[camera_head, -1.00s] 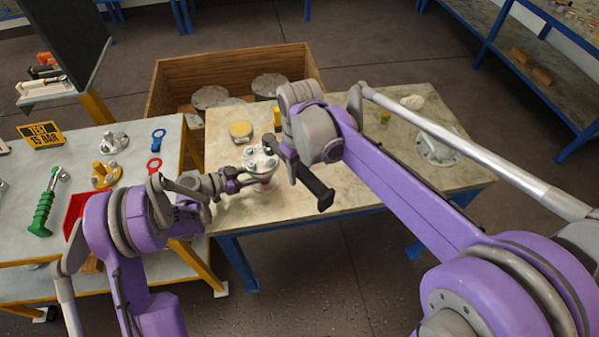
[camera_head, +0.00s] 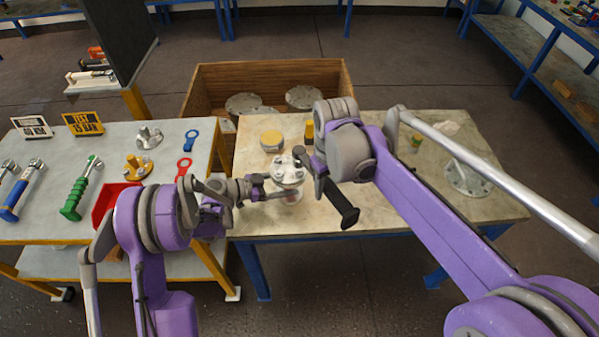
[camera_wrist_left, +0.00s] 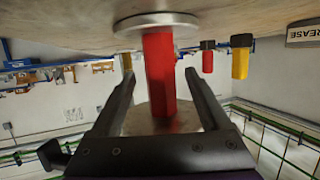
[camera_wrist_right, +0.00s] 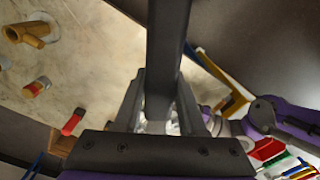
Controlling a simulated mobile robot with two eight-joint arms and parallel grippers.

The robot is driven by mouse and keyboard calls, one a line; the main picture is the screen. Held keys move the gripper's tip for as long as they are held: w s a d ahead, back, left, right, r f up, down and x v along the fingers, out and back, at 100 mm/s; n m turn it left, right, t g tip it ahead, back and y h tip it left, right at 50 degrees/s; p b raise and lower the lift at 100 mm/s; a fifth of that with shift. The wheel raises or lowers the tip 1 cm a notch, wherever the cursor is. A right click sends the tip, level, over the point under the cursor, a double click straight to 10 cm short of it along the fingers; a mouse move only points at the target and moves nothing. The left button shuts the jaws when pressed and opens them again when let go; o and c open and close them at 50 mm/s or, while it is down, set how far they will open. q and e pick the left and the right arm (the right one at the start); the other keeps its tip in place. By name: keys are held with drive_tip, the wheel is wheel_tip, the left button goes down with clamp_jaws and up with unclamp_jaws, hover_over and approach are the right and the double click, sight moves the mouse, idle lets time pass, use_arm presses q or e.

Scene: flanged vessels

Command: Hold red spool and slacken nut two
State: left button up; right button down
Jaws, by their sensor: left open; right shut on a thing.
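The red spool (camera_wrist_left: 160,75) stands between the fingers of my left gripper (camera_wrist_left: 165,95), which is open around it. In the head view my left gripper (camera_head: 268,193) is beside the spool, just below the grey flange with nuts (camera_head: 287,172) on the table. My right gripper (camera_wrist_right: 160,115) is shut on a dark bar-shaped tool (camera_wrist_right: 165,50). In the head view the tool's black handle (camera_head: 343,205) points down to the right, close right of the flange. The tool's working end is hidden, so I cannot tell whether it touches a nut. Nut two cannot be singled out.
A yellow-topped tin (camera_head: 271,139) stands behind the vessel, and a grey flanged vessel (camera_head: 468,180) at the table's right. A wooden crate (camera_head: 340,82) is behind the table. The left bench holds a red bin (camera_head: 105,203), a green-handled tool (camera_head: 77,195) and spanners.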

use_arm(q)
drive_tip(key=v, duration=1.1)
drive_tip(key=shift+s+a+r, duration=0.1)
drive_tip(key=shift+a+r, duration=0.1)
drive_tip(key=shift+a, duration=0.15)
